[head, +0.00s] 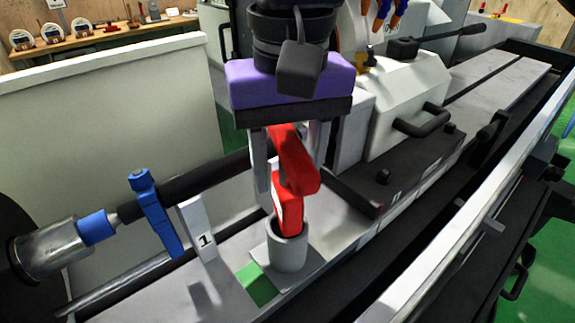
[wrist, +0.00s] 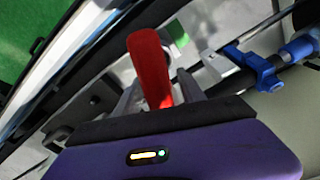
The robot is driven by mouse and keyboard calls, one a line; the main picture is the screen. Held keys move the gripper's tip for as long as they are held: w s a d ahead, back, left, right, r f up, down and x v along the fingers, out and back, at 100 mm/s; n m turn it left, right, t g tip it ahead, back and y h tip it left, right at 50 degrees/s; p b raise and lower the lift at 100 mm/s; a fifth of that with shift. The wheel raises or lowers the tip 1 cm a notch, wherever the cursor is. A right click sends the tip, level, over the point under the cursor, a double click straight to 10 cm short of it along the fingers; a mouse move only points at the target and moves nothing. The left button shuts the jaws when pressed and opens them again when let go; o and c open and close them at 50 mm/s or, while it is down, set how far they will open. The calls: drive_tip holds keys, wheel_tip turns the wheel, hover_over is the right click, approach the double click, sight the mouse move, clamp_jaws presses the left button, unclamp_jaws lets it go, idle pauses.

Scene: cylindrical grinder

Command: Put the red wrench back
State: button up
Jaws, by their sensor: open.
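The red wrench (head: 290,212) stands upright with its lower end in a grey cup-shaped holder (head: 289,253) on the machine bed. Its upper part leans slightly and reaches up between the fingers. My gripper (head: 289,180) is above the holder, pointing down, with one finger on each side of the wrench. The jaws are open; whether a finger touches the wrench cannot be told.
A blue clamp (head: 157,213) on a dark bar and a white marker labelled 1 (head: 198,228) stand left of the holder. A green patch (head: 257,284) lies beside the holder. A white machine housing (head: 405,95) with a black handle stands at right, behind a long rail.

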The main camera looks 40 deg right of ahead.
drive_tip(key=r, duration=1.1)
drive_tip(key=shift+s+a+r+p, duration=0.15)
drive_tip(key=shift+s+r+p, duration=0.2)
drive_tip(key=shift+r+p, duration=0.05)
